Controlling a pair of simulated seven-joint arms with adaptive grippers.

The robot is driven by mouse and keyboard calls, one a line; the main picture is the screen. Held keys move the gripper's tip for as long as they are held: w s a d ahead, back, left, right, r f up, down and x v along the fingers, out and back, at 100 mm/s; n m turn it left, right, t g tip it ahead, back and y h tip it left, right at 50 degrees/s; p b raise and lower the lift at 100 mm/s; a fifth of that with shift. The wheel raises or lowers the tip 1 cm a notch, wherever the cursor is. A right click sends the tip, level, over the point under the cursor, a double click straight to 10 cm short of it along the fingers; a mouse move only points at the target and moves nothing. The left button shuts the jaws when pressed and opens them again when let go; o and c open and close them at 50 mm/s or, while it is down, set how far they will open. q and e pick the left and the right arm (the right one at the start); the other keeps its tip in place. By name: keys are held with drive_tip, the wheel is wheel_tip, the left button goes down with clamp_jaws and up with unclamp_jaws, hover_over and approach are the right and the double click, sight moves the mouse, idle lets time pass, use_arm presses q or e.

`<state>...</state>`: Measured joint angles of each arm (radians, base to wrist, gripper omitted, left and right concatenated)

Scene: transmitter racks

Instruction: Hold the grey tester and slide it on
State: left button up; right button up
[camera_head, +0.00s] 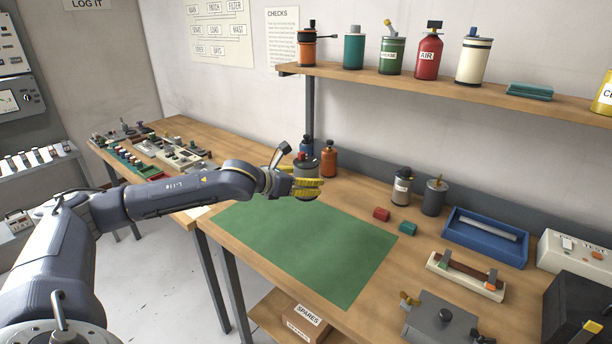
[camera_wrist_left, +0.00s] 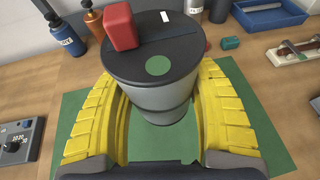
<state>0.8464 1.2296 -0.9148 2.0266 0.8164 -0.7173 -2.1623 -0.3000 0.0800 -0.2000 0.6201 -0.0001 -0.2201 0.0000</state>
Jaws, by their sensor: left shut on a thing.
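The grey tester (camera_wrist_left: 165,92) is a round grey can with a dark lid, which carries a red block (camera_wrist_left: 119,27), a white mark and a green dot. My left gripper (camera_head: 308,187) is shut around its body, one yellow ribbed finger on each side. In the head view the tester (camera_head: 305,166) stands upright behind the fingers, near the back left corner of the green mat (camera_head: 318,245). I cannot tell whether its base touches the bench. My right gripper is not in view.
Orange (camera_head: 329,160) and blue (camera_head: 306,144) bottles stand close behind the tester. A white-labelled can (camera_head: 402,186), a dark can (camera_head: 434,196), red (camera_head: 381,214) and green (camera_head: 407,229) blocks and a blue tray (camera_head: 458,235) stand right. The mat is largely clear. A shelf (camera_head: 400,78) hangs above.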

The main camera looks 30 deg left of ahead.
use_arm(q)
drive_tip(key=shift+f, duration=6.8)
drive_tip(key=shift+f, duration=0.6)
drive_tip(key=o, duration=1.5)
drive_tip(key=shift+s, duration=0.15)
